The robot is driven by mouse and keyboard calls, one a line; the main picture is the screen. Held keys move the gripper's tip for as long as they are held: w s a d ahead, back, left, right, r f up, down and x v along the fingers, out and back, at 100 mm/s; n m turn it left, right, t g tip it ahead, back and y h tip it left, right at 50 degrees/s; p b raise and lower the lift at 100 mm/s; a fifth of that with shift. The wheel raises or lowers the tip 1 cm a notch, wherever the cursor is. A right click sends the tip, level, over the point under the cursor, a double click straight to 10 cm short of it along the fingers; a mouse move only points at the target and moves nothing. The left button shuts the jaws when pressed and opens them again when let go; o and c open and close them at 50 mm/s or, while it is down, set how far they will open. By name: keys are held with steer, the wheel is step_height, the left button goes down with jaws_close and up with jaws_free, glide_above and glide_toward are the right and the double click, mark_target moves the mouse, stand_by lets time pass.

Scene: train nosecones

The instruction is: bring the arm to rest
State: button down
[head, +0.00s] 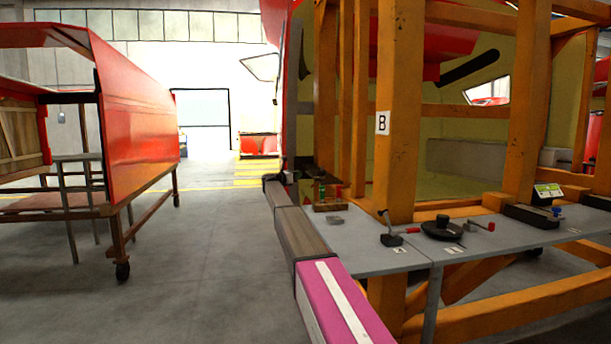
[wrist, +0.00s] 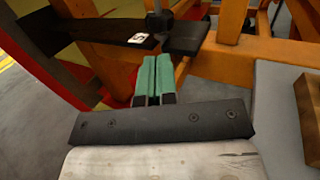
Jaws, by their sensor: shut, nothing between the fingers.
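My gripper (wrist: 152,80) shows in the wrist view with its two green fingers side by side, shut and empty. The fingers point toward an orange frame and a dark bar with a small white label (wrist: 138,38), and no object is between them. In the head view my arm stretches away from the lower right, along the left edge of a grey worktop (head: 375,247). Its far end is small and dark, so the fingers cannot be made out there.
An orange frame (head: 397,110) marked B stands behind the worktop. A red-panelled trolley (head: 135,120) is left; the floor between is clear.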

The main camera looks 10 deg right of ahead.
steer(key=shift+s+a, duration=0.3)
steer(key=shift+a, duration=0.3)
steer(key=s+a+f+n+t+y, duration=0.2)
steer(key=s+a+f+n+y, duration=0.35)
steer(key=s+f+n, duration=0.55)
steer(key=s+a+f+n+t+y, duration=0.2)
steer(key=s+a+f+n+y, duration=0.2)
steer(key=s+f+n+y, duration=0.65)
steer(key=s+a+f+n+t+y, duration=0.3)
steer(key=s+f+n, duration=0.35)
steer(key=n, duration=0.75)
steer(key=s+d+f+n+g, duration=0.1)
steer(key=s+f+n+g, duration=0.3)
steer(key=s, duration=0.9)
steer(key=s+d+f+n+g+h, duration=0.1)
steer(key=s+f+n+g, duration=0.3)
steer(key=s, duration=1)
steer(key=s+d+f+n+g+h, duration=0.1)
steer(key=s+f+n+g, duration=0.4)
steer(key=s, duration=0.8)
step_height(320, 180, down, 5)
steer(key=shift+s+r+g, duration=0.1)
steer(key=shift+s+g, duration=0.25)
steer(key=shift+g, duration=0.75)
